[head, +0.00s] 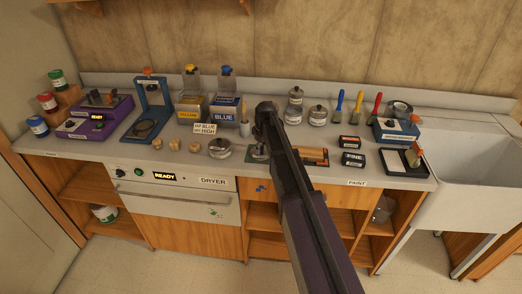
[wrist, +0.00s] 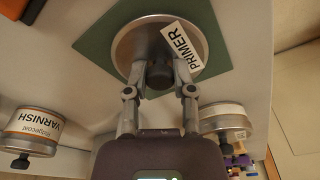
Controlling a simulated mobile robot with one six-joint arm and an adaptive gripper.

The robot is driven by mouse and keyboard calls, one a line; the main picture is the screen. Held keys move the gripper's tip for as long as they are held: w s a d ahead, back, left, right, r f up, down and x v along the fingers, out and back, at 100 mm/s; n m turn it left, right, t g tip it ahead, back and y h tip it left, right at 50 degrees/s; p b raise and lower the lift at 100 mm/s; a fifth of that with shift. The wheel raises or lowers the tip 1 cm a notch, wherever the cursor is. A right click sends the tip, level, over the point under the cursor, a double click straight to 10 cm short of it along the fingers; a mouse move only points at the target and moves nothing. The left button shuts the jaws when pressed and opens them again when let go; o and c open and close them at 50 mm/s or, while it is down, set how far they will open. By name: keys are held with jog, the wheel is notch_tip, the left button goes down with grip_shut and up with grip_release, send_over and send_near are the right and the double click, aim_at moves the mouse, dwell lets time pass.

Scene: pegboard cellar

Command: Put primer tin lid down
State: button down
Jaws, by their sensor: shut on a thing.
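In the wrist view the primer tin lid (wrist: 128,45) is a round metal disc with a white PRIMER label and a dark knob. My gripper (wrist: 159,82) is shut on the knob. The lid is over the green mat (wrist: 225,48); I cannot tell if it touches it. In the head view my gripper (head: 264,148) is low over the counter at the green mat (head: 253,156), and my arm hides most of the lid. A round metal tin (head: 219,151) stands on the counter left of the mat.
A varnish tin (wrist: 30,132) and another knobbed tin (wrist: 226,118) flank my gripper in the wrist view. The counter's front edge is close.

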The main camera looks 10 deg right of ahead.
aim_at(264, 154)
jog(key=shift+f, duration=0.25)
jog(key=shift+c, duration=2.3)
grip_release()
jog(key=shift+r, duration=0.1)
jog(key=shift+r, duration=0.1)
notch_tip(264, 154, up, 12)
jog(key=s+d+p, duration=0.1)
jog(key=p, duration=1.1)
jog(key=shift+s, duration=0.1)
jog(key=s+m+g, duration=0.1)
jog(key=s+m, duration=0.7)
jog(key=s, duration=2)
jog(key=shift+a+h, duration=0.4)
